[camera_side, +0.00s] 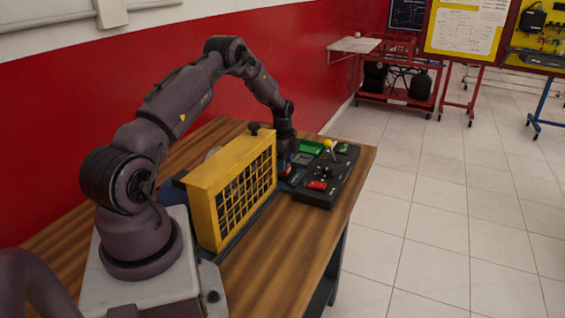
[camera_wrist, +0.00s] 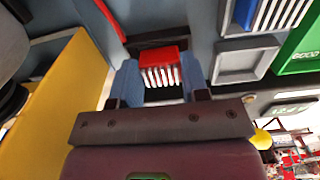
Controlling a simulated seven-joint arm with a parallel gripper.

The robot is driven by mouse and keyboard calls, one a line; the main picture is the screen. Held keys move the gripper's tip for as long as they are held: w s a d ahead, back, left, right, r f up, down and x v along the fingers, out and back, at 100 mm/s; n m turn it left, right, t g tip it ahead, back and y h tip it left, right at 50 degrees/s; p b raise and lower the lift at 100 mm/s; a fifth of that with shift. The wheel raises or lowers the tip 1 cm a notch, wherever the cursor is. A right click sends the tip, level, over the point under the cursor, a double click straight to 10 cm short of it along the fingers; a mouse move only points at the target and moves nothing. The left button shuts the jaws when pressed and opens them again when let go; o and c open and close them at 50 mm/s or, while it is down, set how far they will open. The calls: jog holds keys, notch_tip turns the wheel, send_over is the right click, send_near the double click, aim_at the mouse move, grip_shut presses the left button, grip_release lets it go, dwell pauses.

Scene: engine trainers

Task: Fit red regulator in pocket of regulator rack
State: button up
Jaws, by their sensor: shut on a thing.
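The red regulator (camera_wrist: 163,60), a red block with pale fins, sits between the two blue-grey fingers of my gripper (camera_wrist: 160,84) in the wrist view. My gripper is shut on it. A dark-framed pocket (camera_wrist: 152,38) lies right behind the regulator; I cannot tell whether the regulator is in it or just above it. The regulator rack (camera_wrist: 200,25) is the grey panel around it. An empty grey-framed pocket (camera_wrist: 245,62) is to its right. In the side view my gripper (camera_side: 286,165) points down beside the dark board, and the regulator is mostly hidden.
A blue finned part (camera_wrist: 268,15) and a green box (camera_wrist: 302,45) are at the right in the wrist view. A yellow grilled box (camera_side: 232,195) stands close to my arm. A dark board (camera_side: 327,180) carries a red part (camera_side: 317,185) and a yellow knob (camera_side: 329,144).

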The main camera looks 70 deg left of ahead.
jog(key=shift+f, duration=0.2)
jog(key=o, duration=0.9)
